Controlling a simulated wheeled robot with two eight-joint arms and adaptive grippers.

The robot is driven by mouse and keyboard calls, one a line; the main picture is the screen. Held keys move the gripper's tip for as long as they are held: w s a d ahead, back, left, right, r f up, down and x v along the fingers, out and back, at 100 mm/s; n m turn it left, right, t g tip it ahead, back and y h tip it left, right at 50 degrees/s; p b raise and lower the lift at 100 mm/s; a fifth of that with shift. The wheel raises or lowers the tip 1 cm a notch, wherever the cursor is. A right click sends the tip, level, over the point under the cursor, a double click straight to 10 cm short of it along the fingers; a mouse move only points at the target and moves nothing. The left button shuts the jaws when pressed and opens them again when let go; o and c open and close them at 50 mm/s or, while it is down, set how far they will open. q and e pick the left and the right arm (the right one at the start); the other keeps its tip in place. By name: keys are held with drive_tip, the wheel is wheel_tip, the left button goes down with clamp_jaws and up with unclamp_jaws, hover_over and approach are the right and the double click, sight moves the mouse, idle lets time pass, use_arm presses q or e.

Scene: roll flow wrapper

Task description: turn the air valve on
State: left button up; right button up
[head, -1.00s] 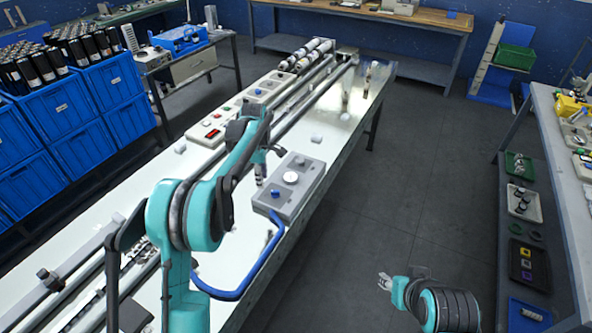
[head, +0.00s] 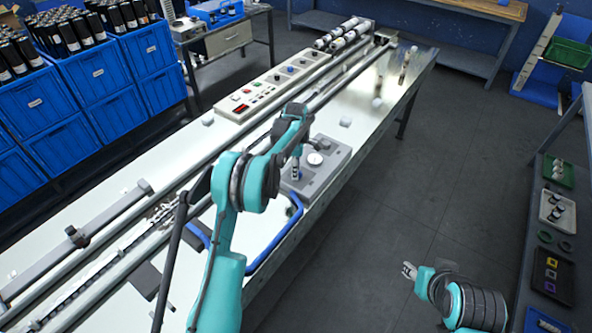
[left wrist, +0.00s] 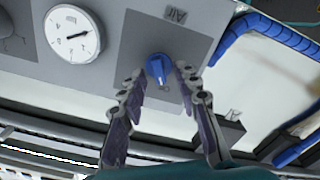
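The air valve is a blue knob (left wrist: 158,68) on a grey panel (left wrist: 128,52) marked AIR, seen in the left wrist view. A round white gauge (left wrist: 71,35) sits beside it, and shows in the head view (head: 315,158). My left gripper (left wrist: 158,76) is open, with a finger on each side of the knob; whether they touch it I cannot tell. In the head view my left gripper (head: 295,172) points down at the panel box (head: 333,158) and hides the knob. My right gripper (head: 408,270) is off the table over the floor; its fingers are too small to read.
A blue hose (head: 283,236) runs from the box along the table's front side. A control panel with buttons (head: 262,92) stands behind the rails. Blue crates of dark rolls (head: 88,78) stand at the left. Floor (head: 410,190) is open at the right.

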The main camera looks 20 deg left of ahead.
use_arm(q)
drive_tip(key=shift+c, duration=0.3)
clamp_jaws()
drive_tip(key=shift+m, duration=0.3)
drive_tip(key=m, duration=0.5)
drive_tip(key=shift+w, duration=0.2)
drive_tip(key=m, duration=0.6)
drive_tip(key=shift+w+d, duration=0.1)
drive_tip(key=shift+w, duration=0.05)
drive_tip(key=shift+m, duration=0.3)
drive_tip(key=shift+o, duration=0.3)
unclamp_jaws()
